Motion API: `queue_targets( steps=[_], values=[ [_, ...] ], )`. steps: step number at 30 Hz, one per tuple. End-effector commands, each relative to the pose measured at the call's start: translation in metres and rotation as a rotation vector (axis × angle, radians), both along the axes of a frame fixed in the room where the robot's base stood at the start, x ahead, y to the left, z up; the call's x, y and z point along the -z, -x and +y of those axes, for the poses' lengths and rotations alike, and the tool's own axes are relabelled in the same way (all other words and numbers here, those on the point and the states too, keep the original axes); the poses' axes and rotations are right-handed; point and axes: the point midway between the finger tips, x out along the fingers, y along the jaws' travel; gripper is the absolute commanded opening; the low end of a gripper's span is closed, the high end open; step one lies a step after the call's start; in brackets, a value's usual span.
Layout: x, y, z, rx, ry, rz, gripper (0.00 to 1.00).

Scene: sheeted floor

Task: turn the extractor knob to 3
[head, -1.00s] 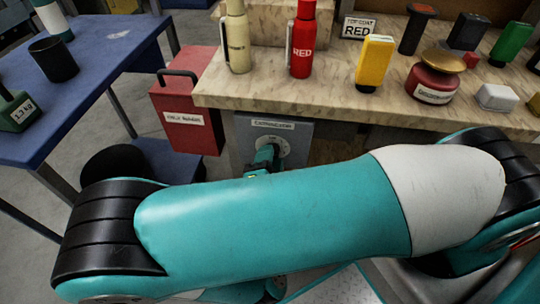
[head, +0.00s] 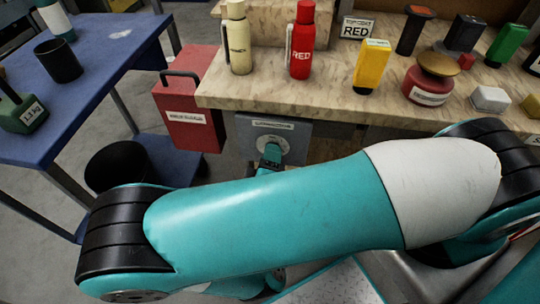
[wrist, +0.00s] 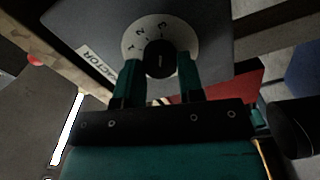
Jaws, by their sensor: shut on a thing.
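The extractor knob (wrist: 160,60) is a black round knob on a pale dial (wrist: 188,40) marked with numbers, on the front of a grey box (wrist: 85,22). It carries a short pale line that stands nearly upright in the wrist view, roughly below the 3. The exact setting is hard to tell. My gripper (wrist: 160,76) has one teal finger on each side of the knob and is shut on it. In the head view the grey box (head: 244,134) sits below the bench top, with my gripper (head: 271,156) at its dial. My arm hides the area below.
The bench top (head: 290,95) overhangs the grey box. A red metal case (head: 190,132) stands just left of it. A blue table (head: 100,75) and a black bin (head: 117,165) are farther left. Bottles and small containers stand on the bench, including a red bottle (head: 302,50).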

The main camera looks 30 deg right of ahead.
Motion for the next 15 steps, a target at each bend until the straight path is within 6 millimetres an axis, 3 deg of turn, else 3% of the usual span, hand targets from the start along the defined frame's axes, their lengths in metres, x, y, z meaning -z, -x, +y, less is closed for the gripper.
queue_targets(
  steps=[15],
  values=[
    [0.0005, -0.0005, 0.0013, -0.005, -0.041, -0.027, 0.12]
  ],
)
